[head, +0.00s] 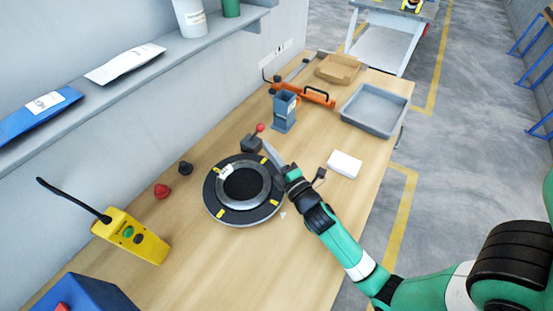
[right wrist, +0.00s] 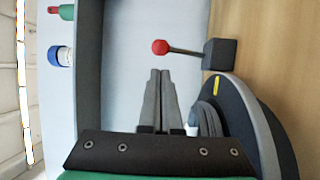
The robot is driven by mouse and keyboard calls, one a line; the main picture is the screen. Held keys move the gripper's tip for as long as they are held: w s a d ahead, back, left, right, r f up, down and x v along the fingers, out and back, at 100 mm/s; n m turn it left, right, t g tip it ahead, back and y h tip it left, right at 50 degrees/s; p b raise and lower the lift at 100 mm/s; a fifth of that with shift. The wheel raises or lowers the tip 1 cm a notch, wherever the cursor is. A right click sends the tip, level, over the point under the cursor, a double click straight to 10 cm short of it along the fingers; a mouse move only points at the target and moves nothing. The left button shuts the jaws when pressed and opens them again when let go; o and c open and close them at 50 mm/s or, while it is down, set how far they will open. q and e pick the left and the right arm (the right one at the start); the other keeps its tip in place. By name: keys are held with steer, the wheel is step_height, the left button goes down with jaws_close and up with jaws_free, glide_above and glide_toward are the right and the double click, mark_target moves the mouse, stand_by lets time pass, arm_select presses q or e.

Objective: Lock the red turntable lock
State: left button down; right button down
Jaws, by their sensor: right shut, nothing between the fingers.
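The red ball (head: 260,127) of the turntable lock sits on a short rod rising from a dark block (head: 251,144) at the far edge of the black turntable (head: 212,202). In the right wrist view the red ball (right wrist: 159,47) and its rod stick out sideways from the block (right wrist: 220,54). My right gripper (head: 266,145) is shut and empty, close to the block and lock rod. In the right wrist view its fingertips (right wrist: 160,71) point towards the ball, with a visible gap between them. My left gripper is not in view.
A grey ring lies on the turntable. A blue stand (head: 284,112) is beyond the lock, and a white box (head: 344,164) is to the right. A red knob (head: 161,191), black knob (head: 185,168) and yellow pendant (head: 131,236) are on the left. The wooden table's right front is clear.

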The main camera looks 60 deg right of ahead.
steer(key=v, duration=0.4)
steer(key=shift+s+a+b, duration=0.2)
steer(key=shift+a+b, duration=0.05)
steer(key=shift+b, duration=0.1)
